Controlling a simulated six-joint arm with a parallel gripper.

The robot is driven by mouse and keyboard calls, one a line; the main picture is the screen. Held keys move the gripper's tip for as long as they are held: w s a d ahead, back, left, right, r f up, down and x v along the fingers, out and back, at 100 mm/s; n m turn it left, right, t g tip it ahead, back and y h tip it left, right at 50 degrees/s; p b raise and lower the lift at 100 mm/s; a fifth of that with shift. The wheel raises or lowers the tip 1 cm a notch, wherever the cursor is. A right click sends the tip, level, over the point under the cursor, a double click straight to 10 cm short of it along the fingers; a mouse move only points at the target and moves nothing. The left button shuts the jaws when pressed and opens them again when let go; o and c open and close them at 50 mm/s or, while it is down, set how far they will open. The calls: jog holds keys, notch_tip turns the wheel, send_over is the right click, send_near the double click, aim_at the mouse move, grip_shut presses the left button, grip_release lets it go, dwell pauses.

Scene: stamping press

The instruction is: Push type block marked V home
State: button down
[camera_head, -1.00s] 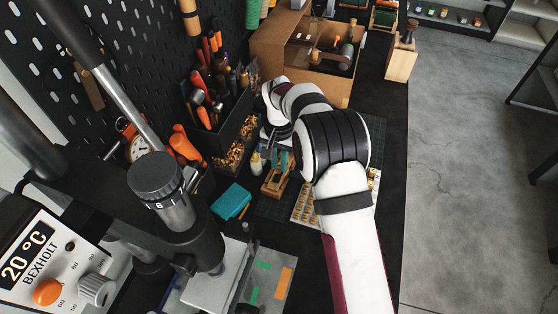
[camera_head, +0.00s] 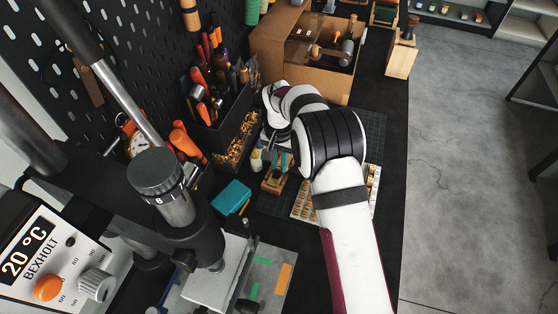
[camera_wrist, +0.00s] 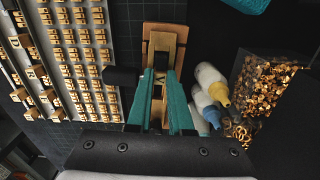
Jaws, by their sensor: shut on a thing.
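The type block marked V (camera_wrist: 160,81) is small and brass-coloured, its letter facing the wrist camera. My gripper (camera_wrist: 160,76) has teal fingers, shut on the block's two sides. The block sits in line with the brass channel of a wooden-based type holder (camera_wrist: 164,37), near a dark slot. I cannot tell how deep it sits in the channel. In the head view my gripper (camera_head: 282,163) is over the holder (camera_head: 272,183). My arm and fingers hide the block there.
A tray of brass type (camera_wrist: 78,60) lies left of the holder in the wrist view. Glue bottles (camera_wrist: 210,82) and a bin of brass bits (camera_wrist: 265,85) stand close on the right.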

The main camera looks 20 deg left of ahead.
jog(key=shift+f, duration=0.2)
jog(key=c, duration=0.7)
grip_release()
jog(key=shift+c, duration=0.2)
jog(key=shift+r, duration=3.55)
jog(key=shift+d, duration=0.1)
